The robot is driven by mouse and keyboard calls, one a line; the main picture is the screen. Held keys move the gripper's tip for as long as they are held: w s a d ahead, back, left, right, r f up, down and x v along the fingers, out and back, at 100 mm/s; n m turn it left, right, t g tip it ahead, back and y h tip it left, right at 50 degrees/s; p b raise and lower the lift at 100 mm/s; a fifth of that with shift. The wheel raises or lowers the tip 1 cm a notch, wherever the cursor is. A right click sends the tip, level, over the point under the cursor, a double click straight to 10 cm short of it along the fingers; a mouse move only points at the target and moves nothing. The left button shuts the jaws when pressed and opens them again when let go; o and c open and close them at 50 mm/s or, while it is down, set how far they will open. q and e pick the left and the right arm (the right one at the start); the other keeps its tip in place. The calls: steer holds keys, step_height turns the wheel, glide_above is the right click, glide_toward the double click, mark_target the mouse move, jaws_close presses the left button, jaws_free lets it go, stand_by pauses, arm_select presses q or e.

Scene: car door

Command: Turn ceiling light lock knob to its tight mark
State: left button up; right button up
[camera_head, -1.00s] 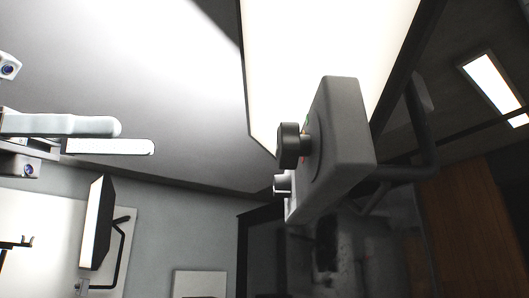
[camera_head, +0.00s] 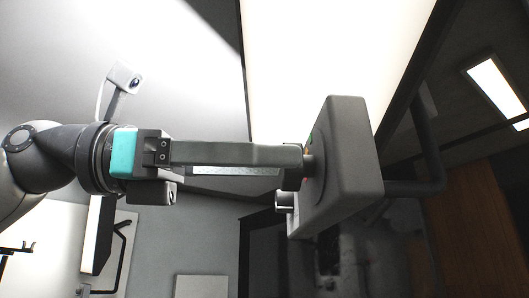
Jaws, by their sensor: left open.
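The dark round lock knob (camera_head: 293,180) sticks out from the left face of a grey box-shaped housing (camera_head: 350,155) on the ceiling light. Small green and red marks show beside the knob, mostly hidden. My right gripper is not in view.
The bright light panel (camera_head: 330,50) stands above and behind the housing. A dark bent bracket (camera_head: 432,150) runs on its right side. Another lamp panel (camera_head: 98,235) hangs at the lower left. The space below my left gripper is clear.

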arm_select(q)
steer(key=shift+d, duration=0.15)
steer(key=shift+c, duration=0.3)
jaws_close()
stand_by(0.4)
